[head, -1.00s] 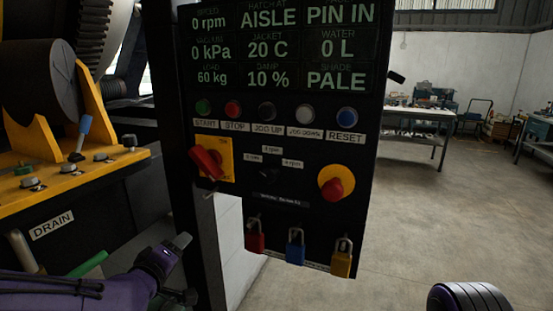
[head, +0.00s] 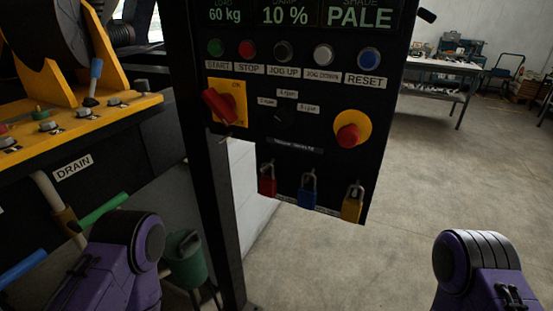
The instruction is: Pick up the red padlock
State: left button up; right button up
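The red padlock (head: 267,184) hangs by its shackle at the lower left of the black control panel (head: 300,160). A blue padlock (head: 307,195) and a yellow padlock (head: 352,205) hang in a row to its right. All three hang apart from one another. My purple left arm shows at the bottom left and my purple right arm at the bottom right. Neither gripper's fingers can be seen in the head view. Nothing of mine touches the red padlock.
Above the padlocks are a red rotary switch (head: 219,104) on a yellow plate, a red emergency knob (head: 348,136) and a row of buttons. A yellow machine ledge (head: 90,124) with levers is at left. A green container (head: 186,258) stands below. Open floor lies at right.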

aim_at(267, 184)
jog(key=u, duration=0.4)
jog(key=k, duration=0.45)
jog(key=u, duration=0.5)
jog(key=i, duration=0.9)
jog(key=z, duration=0.95)
